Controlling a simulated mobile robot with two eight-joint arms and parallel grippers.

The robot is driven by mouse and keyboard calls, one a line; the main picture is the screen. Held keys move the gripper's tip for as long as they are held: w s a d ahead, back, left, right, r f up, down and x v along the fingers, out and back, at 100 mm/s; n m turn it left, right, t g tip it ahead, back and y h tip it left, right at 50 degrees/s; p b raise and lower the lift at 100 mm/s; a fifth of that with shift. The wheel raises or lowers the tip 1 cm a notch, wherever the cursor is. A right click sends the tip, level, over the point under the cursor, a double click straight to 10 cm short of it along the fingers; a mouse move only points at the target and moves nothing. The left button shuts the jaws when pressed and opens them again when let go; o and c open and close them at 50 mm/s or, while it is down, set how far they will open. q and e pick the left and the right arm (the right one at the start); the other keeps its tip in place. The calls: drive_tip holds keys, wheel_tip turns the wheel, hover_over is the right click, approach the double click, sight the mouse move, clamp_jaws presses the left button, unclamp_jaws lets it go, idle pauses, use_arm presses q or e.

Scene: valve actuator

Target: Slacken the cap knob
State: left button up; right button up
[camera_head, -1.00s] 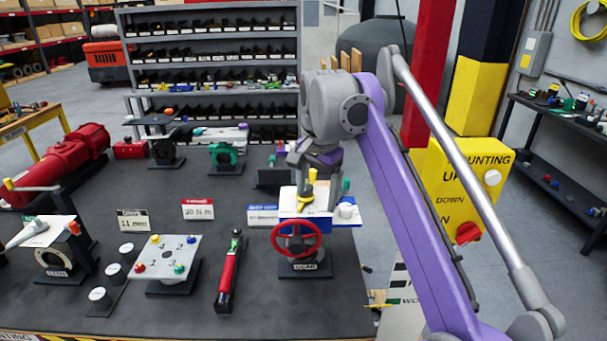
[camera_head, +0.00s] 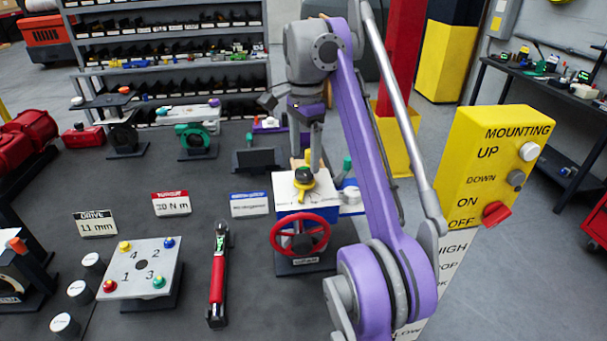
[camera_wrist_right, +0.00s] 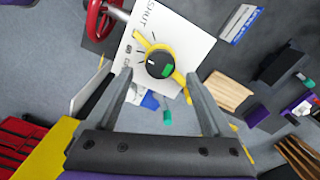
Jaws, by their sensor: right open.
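A black round cap knob (camera_head: 304,174) with a yellow bar beneath it sits on the white plate (camera_head: 287,194) on top of the gear unit with a red handwheel (camera_head: 300,235). The right wrist view shows the knob (camera_wrist_right: 160,65) from above, with a green patch and a white mark on its top. My right gripper (camera_head: 307,158) points down over the knob. Its fingers (camera_wrist_right: 160,75) are open, one on each side of the knob in the right wrist view. Whether they touch it cannot be told. My left gripper is out of view.
A yellow control box (camera_head: 490,165) stands to the right of my arm. A red-handled tool (camera_head: 217,280) and a plate with coloured knobs (camera_head: 143,268) lie to the left. A teal-topped part (camera_head: 347,165) stands close to the right of the knob.

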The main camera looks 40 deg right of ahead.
sight(305, 171)
wheel_tip(305, 171, down, 3)
drive_tip(key=shift+s+f+b, duration=0.1)
drive_tip(key=shift+s+b, duration=0.05)
drive_tip(key=shift+b, duration=0.35)
drive_tip(key=shift+f, duration=0.2)
drive_tip(key=shift+w, duration=0.2)
clamp_jaws()
